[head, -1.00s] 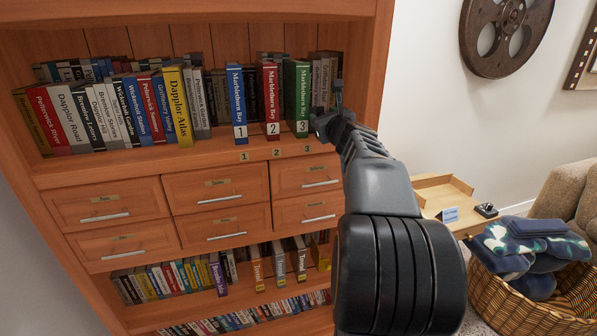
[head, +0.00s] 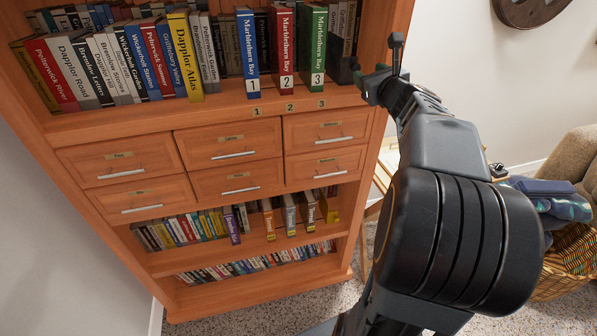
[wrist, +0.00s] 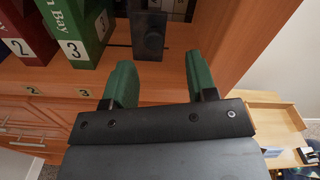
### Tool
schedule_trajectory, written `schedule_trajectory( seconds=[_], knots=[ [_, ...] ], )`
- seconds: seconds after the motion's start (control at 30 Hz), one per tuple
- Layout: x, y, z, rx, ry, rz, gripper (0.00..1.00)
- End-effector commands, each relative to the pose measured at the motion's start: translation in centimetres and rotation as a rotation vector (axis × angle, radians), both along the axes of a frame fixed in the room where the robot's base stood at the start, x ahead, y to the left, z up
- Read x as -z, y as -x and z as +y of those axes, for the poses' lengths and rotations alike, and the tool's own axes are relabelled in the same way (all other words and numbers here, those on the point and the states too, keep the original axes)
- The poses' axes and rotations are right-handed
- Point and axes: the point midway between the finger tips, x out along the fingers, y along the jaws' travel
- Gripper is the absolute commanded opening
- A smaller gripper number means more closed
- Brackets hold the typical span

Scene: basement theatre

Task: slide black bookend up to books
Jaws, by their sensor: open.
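The black bookend (wrist: 148,36) stands on the upper shelf, beyond and between my fingertips in the wrist view. In the head view it is a dark shape (head: 344,70) beside the right shelf wall. Three Marblethorn Bay books stand to its left: blue 1 (head: 246,55), red 2 (head: 282,55) and green 3 (head: 313,55). Green book 3 (wrist: 82,30) is nearest, with a narrow strip of bare shelf between it and the bookend. My gripper (wrist: 161,82) is open and empty, with green fingers, at the shelf's front edge; it also shows in the head view (head: 371,84).
The right shelf wall (wrist: 225,45) is close to my right finger. More books (head: 115,65) fill the shelf's left part, with others behind. Drawers (head: 232,145) lie below. A wooden tray (wrist: 262,125) and a laundry basket (head: 570,265) are at the right.

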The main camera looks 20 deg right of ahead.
Motion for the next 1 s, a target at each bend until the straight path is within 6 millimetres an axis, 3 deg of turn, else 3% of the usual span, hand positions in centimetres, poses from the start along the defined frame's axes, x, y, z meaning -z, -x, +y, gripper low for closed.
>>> schedule_trajectory(
  seconds=[0.43,0.63,1.0],
  knots=[
    [0.0,9.3,1.2,0.006,0.003,0.0,0.52],
    [1.0,7.5,5.6,-0.133,0.175,0.128,0.52],
    [3.6,7.1,12.9,-0.397,0.527,0.317,0.52]
  ],
)
